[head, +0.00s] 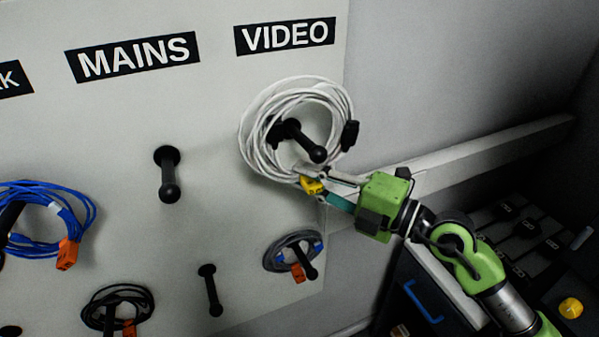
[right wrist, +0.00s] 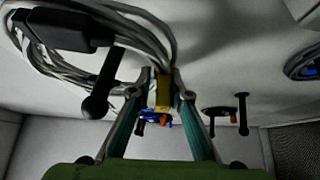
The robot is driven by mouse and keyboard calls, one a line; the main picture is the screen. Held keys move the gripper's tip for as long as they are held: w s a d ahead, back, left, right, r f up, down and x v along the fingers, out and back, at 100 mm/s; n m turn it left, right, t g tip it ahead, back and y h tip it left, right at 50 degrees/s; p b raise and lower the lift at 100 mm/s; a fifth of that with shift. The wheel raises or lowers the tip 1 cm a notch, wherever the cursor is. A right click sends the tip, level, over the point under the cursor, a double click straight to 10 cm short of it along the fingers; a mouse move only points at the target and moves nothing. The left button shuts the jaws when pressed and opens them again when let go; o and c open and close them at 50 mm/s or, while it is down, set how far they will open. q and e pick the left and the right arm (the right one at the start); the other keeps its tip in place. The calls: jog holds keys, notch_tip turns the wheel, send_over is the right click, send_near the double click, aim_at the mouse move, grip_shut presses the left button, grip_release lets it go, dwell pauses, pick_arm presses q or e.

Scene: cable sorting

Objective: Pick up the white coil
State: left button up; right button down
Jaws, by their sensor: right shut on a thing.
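The white coil (head: 251,139) is on the board below the VIDEO label, around a black peg (head: 305,143) whose knob shows inside the loop. It has dark connectors and a yellow tag (head: 312,186) at its lower edge. My right gripper (head: 314,184) is at that lower right edge, shut on the coil at the tag. In the right wrist view the coil (right wrist: 150,22) runs down between the fingers, and the yellow tag (right wrist: 163,90) sits between the fingertips. The peg also shows in the right wrist view (right wrist: 103,84), left of the fingers. My left gripper is not in view.
An empty peg (head: 168,175) is below the MAINS label, and another (head: 210,290) is lower. A blue coil (head: 80,215) hangs at left, a black coil (head: 95,303) at lower left, and a grey coil (head: 283,245) below the white one. A dark case (head: 430,290) stands at lower right.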

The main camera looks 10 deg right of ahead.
jog(key=s+d+p, duration=0.2)
jog(key=s+p, duration=0.2)
jog(key=s, duration=1)
jog(key=shift+s+d+p, duration=0.15)
jog(key=shift+d+p, duration=0.25)
